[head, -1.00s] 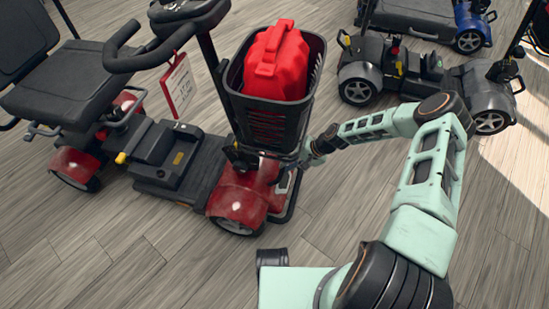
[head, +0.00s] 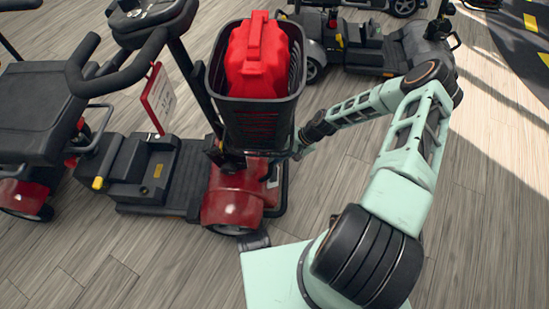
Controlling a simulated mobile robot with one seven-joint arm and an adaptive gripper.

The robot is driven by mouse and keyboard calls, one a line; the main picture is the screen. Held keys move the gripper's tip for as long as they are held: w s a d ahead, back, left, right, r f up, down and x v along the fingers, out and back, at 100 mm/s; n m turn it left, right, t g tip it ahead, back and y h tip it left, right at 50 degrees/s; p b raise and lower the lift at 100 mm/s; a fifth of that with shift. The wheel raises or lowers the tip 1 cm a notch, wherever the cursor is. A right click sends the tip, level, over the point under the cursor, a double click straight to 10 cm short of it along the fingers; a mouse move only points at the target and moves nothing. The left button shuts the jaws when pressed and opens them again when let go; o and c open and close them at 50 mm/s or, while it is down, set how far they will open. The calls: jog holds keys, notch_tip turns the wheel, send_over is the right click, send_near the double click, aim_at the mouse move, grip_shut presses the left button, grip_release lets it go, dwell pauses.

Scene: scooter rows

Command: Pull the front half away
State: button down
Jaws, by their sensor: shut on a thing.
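The front half (head: 234,192) of a red and black scooter stands at the centre of the head view, with a red fender, handlebars and a black basket (head: 257,122). A red jerry can (head: 258,58) sits upright in the basket. The rear half (head: 45,112), with black seat and red wheel covers, is at the left edge, partly cut off. My gripper (head: 296,152) reaches the front end just below the basket from the right and is shut on the front half. Its fingertips are small and partly hidden, so the exact grip spot is unclear.
My base is close in front of the front wheel. A grey scooter (head: 370,50) stands behind at the upper right. A red-edged tag (head: 158,97) hangs from the handlebars. The wooden floor (head: 490,200) is clear on the right and in the left foreground.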

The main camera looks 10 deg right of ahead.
jog(key=shift+w+d+f, duration=0.1)
jog(key=shift+d+f, duration=0.2)
jog(key=shift+d, duration=0.05)
jog(key=c, duration=2.2)
grip_release()
jog(key=shift+a+r, duration=0.1)
jog(key=shift+a, duration=0.05)
jog(key=v, duration=1.2)
